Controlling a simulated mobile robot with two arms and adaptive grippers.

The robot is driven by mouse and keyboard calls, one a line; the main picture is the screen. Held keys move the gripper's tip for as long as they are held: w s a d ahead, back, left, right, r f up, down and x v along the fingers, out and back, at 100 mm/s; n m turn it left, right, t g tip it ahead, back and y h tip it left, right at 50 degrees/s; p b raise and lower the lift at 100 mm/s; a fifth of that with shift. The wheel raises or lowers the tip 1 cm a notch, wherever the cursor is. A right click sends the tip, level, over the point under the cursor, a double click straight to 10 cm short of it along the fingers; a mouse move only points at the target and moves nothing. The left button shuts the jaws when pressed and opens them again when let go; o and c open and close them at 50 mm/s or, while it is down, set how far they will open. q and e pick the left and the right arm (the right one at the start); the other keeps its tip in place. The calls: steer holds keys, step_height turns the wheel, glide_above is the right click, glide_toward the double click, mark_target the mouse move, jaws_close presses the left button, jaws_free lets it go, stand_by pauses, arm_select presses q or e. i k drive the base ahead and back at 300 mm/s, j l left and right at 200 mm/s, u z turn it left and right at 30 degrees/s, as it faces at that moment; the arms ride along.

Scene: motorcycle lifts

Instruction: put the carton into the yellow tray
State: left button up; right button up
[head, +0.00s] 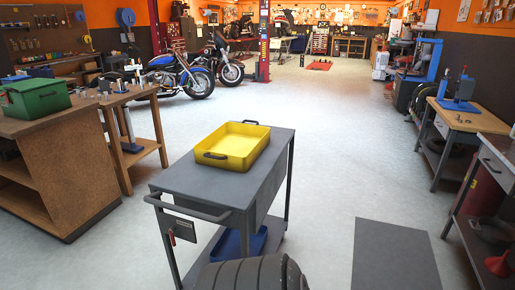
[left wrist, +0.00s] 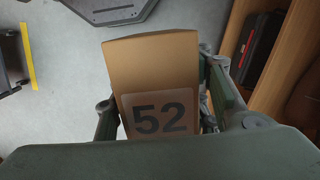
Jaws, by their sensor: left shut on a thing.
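The yellow tray (head: 232,158) lies on the top of a grey cart (head: 190,180) in the head view. It is open at the top with dark handles, and its visible inside is empty. The carton (left wrist: 150,62) shows in the left wrist view. It is a brown cardboard box with a pale label reading "52". My left gripper (left wrist: 158,92) is shut on the carton, with a finger at each side. The carton's underside is hidden. Neither gripper shows in the head view.
A wooden workbench (head: 75,160) with a green bin (head: 38,97) stands left of the cart. A blue bin (head: 238,244) sits on the cart's lower shelf. Another bench (head: 470,118) is at right. A dark mat (head: 395,255) lies on otherwise clear floor right of the cart.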

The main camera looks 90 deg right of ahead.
mark_target(247, 152)
steer(key=l+z, duration=0.15)
steer(key=z, duration=0.25)
steer(key=l+z, duration=0.2)
steer(key=z, duration=0.2)
steer(key=l+z, duration=0.2)
steer(key=z, duration=0.2)
steer(key=l+z, duration=0.2)
steer(key=z, duration=0.25)
steer(key=l+z, duration=0.15)
steer(key=z, duration=0.25)
steer(key=i+l+z, duration=0.35)
steer(key=l, duration=0.2)
steer(key=i+l+z, duration=0.4)
steer(key=i+l, duration=0.05)
steer(key=i, duration=0.1)
